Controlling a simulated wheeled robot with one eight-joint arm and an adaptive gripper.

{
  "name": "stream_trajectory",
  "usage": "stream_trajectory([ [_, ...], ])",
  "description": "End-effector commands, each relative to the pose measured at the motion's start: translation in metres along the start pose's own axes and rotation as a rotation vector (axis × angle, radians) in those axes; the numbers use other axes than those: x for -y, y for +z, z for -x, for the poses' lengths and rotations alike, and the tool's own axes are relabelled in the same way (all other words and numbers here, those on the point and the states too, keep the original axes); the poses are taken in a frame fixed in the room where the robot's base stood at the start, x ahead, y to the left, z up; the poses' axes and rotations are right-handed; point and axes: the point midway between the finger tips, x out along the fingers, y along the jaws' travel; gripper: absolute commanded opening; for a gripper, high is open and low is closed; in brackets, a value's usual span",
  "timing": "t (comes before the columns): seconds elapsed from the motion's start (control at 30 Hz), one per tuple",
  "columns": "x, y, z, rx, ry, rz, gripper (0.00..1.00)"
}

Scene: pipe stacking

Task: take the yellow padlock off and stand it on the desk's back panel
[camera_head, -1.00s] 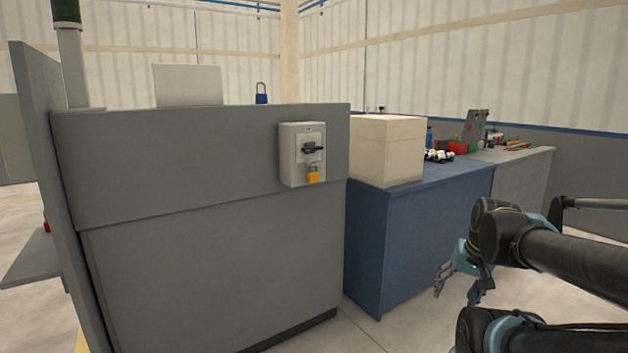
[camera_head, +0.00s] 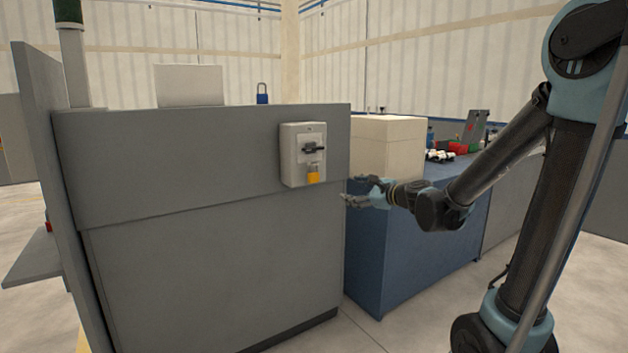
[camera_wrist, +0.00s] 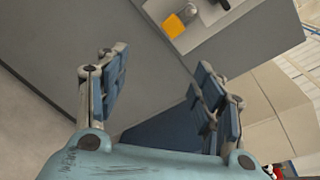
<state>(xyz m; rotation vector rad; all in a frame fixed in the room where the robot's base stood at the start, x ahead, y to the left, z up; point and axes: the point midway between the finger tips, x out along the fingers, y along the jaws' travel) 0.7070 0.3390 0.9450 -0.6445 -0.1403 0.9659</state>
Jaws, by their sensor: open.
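The yellow padlock (camera_head: 313,179) hangs at the bottom of a light grey switch box (camera_head: 291,157) on the grey desk's back panel (camera_head: 200,160). In the wrist view the padlock (camera_wrist: 174,27) shows near the top, with its silver shackle beside the box's black handle. My gripper (camera_head: 352,192) is open and empty, to the right of the padlock and slightly lower, apart from it. In the wrist view its fingers (camera_wrist: 158,88) are spread wide, with the padlock beyond them. A blue padlock (camera_head: 262,97) stands upright on the panel's top edge.
A blue cabinet (camera_head: 400,245) stands right of the desk, bearing a cream box (camera_head: 385,148) close behind my gripper. A white box-like thing (camera_head: 189,85) rises behind the panel's top edge.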

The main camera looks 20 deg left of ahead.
Motion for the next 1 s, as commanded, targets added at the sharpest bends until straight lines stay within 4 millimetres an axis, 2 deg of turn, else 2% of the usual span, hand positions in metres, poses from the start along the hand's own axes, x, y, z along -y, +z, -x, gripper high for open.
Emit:
stream_trajectory([
  [0.03, 0.002, 0.004, -0.014, 0.025, -0.021, -0.088, 0.62],
  [0.2, 0.01, 0.008, -0.047, 0.091, -0.089, -0.382, 0.62],
  [0.4, 0.012, 0.007, -0.066, 0.129, -0.124, -0.581, 0.62],
  [0.57, 0.014, 0.007, -0.078, 0.137, -0.132, -0.624, 0.62],
  [1.0, 0.026, 0.015, -0.152, 0.136, -0.13, -0.62, 0.62],
])
